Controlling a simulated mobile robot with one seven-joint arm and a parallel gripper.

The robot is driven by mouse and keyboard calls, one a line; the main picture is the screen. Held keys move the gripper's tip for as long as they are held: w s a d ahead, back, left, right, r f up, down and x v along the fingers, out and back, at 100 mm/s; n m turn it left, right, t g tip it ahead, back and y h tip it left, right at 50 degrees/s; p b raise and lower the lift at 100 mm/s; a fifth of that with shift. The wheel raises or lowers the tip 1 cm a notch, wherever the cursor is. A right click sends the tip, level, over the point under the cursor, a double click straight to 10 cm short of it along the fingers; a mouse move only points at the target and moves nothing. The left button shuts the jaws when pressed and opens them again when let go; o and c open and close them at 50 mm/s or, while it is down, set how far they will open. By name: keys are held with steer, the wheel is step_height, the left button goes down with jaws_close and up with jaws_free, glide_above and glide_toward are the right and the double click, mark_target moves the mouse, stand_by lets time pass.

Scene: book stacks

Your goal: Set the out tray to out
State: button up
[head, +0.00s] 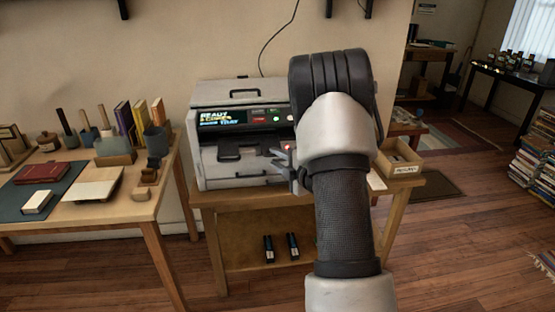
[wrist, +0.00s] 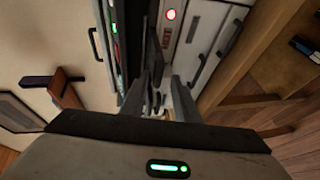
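A grey copier-like machine (head: 208,174) stands on a small wooden table, with a lit display (head: 231,117) on its front. Its front below the display has a panel or tray with a dark handle (head: 229,153) and a lower one with another handle (head: 249,178); I cannot tell which is the out tray or whether it is pulled out. My gripper (head: 286,166) is close to the machine's right front, partly hidden by my arm. In the wrist view my gripper (wrist: 160,98) has its fingers apart in front of the machine's face, beside a red-lit button (wrist: 170,15). Nothing is visibly held.
A wooden table (head: 145,207) with books and tools stands at the left. A small open box (head: 403,163) sits right of the machine. Two dark bottle-like items (head: 292,246) are on the shelf below. Stacked books (head: 537,160) stand far right; wooden floor is free in front.

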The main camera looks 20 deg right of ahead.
steer(key=p+v, duration=0.1)
steer(key=v, duration=1.6)
steer(key=shift+s+p, duration=0.2)
steer(key=shift+p, duration=0.15)
steer(key=shift+w+r, duration=0.1)
